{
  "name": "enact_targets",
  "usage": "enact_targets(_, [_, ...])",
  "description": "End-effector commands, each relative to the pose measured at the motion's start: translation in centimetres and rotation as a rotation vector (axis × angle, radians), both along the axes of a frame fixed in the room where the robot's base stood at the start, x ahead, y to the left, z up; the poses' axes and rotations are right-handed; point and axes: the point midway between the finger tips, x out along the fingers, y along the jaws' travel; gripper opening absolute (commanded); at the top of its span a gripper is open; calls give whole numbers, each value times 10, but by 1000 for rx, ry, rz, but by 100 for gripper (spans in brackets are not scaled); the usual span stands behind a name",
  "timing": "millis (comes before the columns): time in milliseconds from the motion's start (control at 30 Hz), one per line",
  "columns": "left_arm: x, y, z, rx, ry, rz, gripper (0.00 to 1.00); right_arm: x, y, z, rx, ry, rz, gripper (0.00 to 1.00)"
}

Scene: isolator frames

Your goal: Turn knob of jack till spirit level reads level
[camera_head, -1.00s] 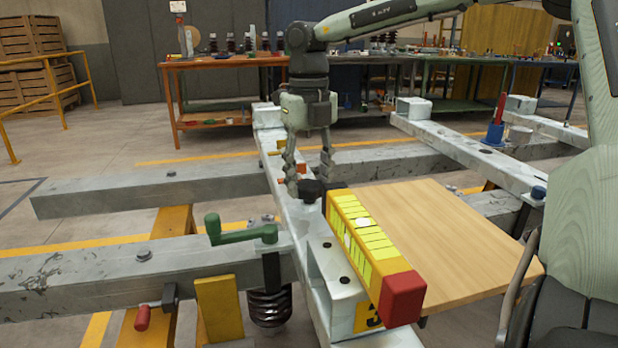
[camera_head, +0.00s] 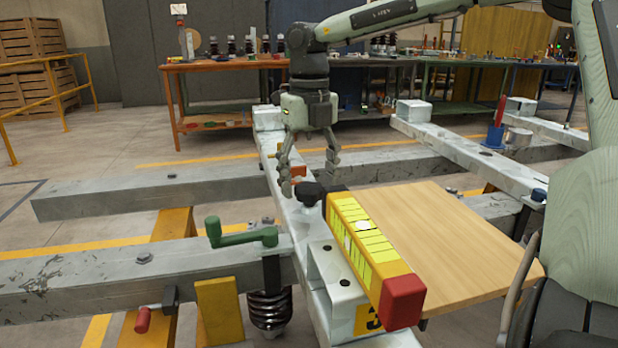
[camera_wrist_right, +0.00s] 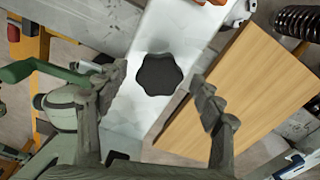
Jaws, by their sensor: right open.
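A black lobed knob (camera_head: 311,191) sits on the pale metal beam (camera_head: 305,222), beside the far end of the level. It also shows in the right wrist view (camera_wrist_right: 158,74). The yellow spirit level (camera_head: 352,219) has a red near end cap and a yellow-green marked face; I cannot read its bubble surely. My right gripper (camera_head: 308,182) points down over the knob, open and empty. In the wrist view its fingers (camera_wrist_right: 160,88) stand apart on either side of the knob, with gaps to it. My left gripper is out of view.
A green crank handle (camera_head: 240,237) above a dark spring (camera_head: 270,307) stands left of the beam. A wooden board (camera_head: 440,240) lies right of the level. Metal cross beams (camera_head: 130,192) run to the left. Workbenches (camera_head: 220,62) stand behind.

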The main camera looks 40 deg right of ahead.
Motion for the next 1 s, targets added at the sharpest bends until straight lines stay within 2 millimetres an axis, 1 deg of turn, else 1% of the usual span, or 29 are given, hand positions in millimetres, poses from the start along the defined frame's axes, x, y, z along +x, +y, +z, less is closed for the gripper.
enact_targets(67, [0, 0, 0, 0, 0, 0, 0, 1, 0, 6, -2, -3, 0, 67])
enact_targets(167, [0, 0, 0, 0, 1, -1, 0, 1, 0, 20, -3, -3, 0, 67])
enact_targets(400, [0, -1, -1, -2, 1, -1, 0, 1, 0, 73, -3, -7, 0, 67])
enact_targets(500, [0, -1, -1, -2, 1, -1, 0, 1, -1, 91, -3, -5, -1, 67])
enact_targets(600, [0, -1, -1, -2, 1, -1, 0, 1, -1, 106, -2, -5, -1, 67])
enact_targets(767, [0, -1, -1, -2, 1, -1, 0, 1, -1, 118, -2, -4, 0, 67])
enact_targets(1000, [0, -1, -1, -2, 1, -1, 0, 1, 0, 120, 0, -2, 1, 67])
